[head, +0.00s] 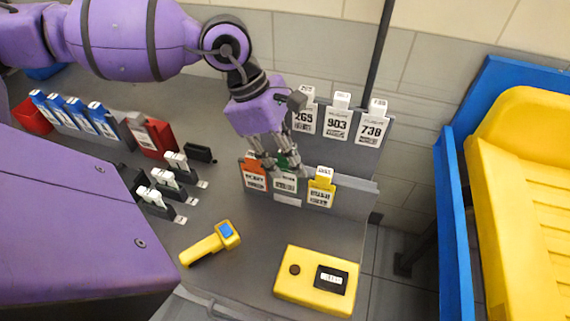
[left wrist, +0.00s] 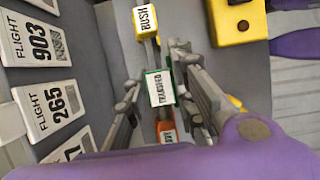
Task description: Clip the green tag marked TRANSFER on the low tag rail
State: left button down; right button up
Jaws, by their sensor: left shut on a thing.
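The green tag (head: 286,184) is at the low tag rail (head: 357,196), between an orange tag (head: 254,175) and a yellow tag (head: 321,190). My left gripper (head: 280,166) is shut on the green tag's top. In the left wrist view the green tag (left wrist: 160,88) reads TRANSFER and stands between my left fingers (left wrist: 156,80). The yellow tag (left wrist: 145,22) there reads RUSH, and the orange tag (left wrist: 167,131) is partly hidden. The green tag lines up with its neighbours; whether its clip is seated on the rail edge is hidden. My right gripper is not in view.
A yellow scanner (head: 210,243) and a yellow box (head: 317,278) lie in front. Blue, red and black-and-white tags stand at left. A yellow tray (head: 525,190) is at right.

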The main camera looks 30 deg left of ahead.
pick_arm(q)
jog(key=shift+w+a, duration=0.1)
jog(key=shift+w, duration=0.3)
jog(key=shift+f+b, duration=0.7)
jog(key=shift+f, duration=0.6)
jog(key=shift+f+b, duration=0.3)
jog(key=shift+f, duration=0.4)
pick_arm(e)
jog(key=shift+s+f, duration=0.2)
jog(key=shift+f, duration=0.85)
pick_arm(q)
jog(key=c, duration=1.4)
grip_release()
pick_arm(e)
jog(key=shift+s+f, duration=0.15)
